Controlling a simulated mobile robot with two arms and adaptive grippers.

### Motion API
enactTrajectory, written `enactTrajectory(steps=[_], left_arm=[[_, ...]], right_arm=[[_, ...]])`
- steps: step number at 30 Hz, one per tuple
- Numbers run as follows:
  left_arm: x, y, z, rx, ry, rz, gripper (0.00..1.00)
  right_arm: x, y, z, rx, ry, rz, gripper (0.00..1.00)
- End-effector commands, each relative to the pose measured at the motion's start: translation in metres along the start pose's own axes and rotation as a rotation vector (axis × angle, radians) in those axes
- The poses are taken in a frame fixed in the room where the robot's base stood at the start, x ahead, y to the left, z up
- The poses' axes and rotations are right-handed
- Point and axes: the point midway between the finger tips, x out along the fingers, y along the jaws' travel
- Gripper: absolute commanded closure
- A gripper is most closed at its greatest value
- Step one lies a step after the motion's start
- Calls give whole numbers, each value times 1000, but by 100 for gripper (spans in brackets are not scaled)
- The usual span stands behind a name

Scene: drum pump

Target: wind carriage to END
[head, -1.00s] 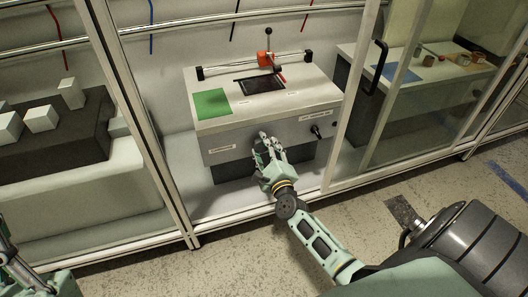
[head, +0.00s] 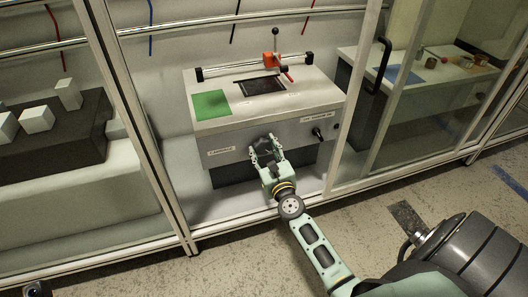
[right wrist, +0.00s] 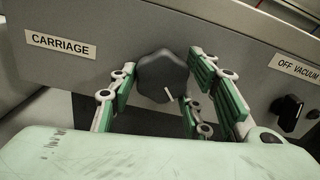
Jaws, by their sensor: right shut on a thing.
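The machine (head: 250,135) is a grey box behind the frame. On its top, a red carriage (head: 269,60) with a black-knobbed lever sits on a rail (head: 225,69), right of the rail's middle. The dark carriage knob (right wrist: 163,78) is on the front panel beside the CARRIAGE label (right wrist: 60,45). Its white pointer mark points down and right. My right gripper (head: 264,146) is shut on this knob, with a finger on each side of it in the right wrist view. No END mark is readable. My left gripper is not in view.
A black OFF VACUUM knob (right wrist: 286,112) is right of the gripper. A green pad (head: 211,105) and a dark recess (head: 260,86) are on the machine's top. Frame posts stand left and right of the opening. A glass panel (head: 420,100) is at right.

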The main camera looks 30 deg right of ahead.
Motion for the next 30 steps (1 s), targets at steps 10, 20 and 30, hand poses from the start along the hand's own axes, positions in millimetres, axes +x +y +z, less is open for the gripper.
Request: enactTrajectory(steps=[10,20,30], left_arm=[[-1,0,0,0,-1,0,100],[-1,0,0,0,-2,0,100],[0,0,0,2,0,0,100]], right_arm=[[0,4,1,24,-1,9,82],[0,4,1,22,-1,7,43],[0,1,1,21,-1,3,38]])
